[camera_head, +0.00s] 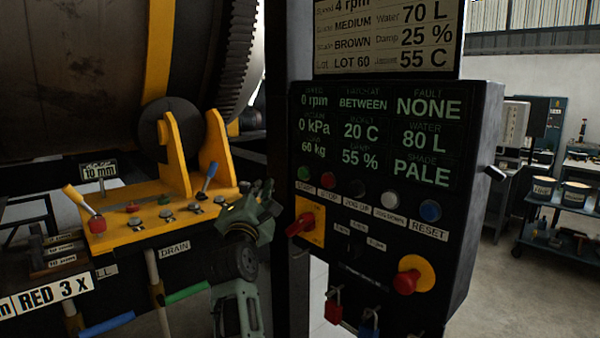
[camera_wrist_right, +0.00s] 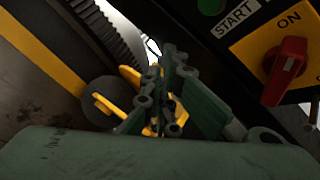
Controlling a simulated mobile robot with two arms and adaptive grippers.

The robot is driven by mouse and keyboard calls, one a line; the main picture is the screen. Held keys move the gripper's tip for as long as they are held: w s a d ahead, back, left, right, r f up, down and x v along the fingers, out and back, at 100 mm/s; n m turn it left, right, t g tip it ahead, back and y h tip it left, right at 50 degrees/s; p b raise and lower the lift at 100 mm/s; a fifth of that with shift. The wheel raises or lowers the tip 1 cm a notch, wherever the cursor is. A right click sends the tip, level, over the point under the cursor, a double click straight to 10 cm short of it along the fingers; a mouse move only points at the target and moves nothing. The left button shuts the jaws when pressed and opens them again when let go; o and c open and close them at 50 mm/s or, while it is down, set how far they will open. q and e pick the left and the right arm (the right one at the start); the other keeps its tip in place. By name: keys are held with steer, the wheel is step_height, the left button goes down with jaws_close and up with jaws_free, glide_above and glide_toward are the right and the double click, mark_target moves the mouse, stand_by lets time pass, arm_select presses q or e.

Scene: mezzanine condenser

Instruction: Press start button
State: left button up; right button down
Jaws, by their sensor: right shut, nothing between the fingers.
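The green start button (camera_head: 304,173) is at the left end of the button row on the black control panel (camera_head: 470,160). In the right wrist view the green button (camera_wrist_right: 211,5) shows at the top edge, above the START label (camera_wrist_right: 235,18). My right gripper (camera_head: 262,192) is shut and empty, left of the panel and a little below the button, apart from it in the picture. It also shows in the right wrist view (camera_wrist_right: 168,62), with its fingers together. My left gripper is not in view.
A red rotary switch (camera_head: 300,224) on a yellow plate sits below the button. A red knob on a yellow disc (camera_head: 408,281) and padlocks (camera_head: 334,306) are lower. A yellow lever console (camera_head: 150,222) and a large drum (camera_head: 70,80) stand left.

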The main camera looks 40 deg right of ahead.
mark_target(303, 173)
steer(key=d+p, duration=0.2)
steer(key=d, duration=0.5)
steer(key=shift+w+d+p, duration=0.2)
steer(key=shift+w+p, duration=0.05)
steer(key=shift+p, duration=0.1)
steer(key=shift+d, duration=0.1)
stand_by(1.0)
steer(key=shift+d, duration=0.3)
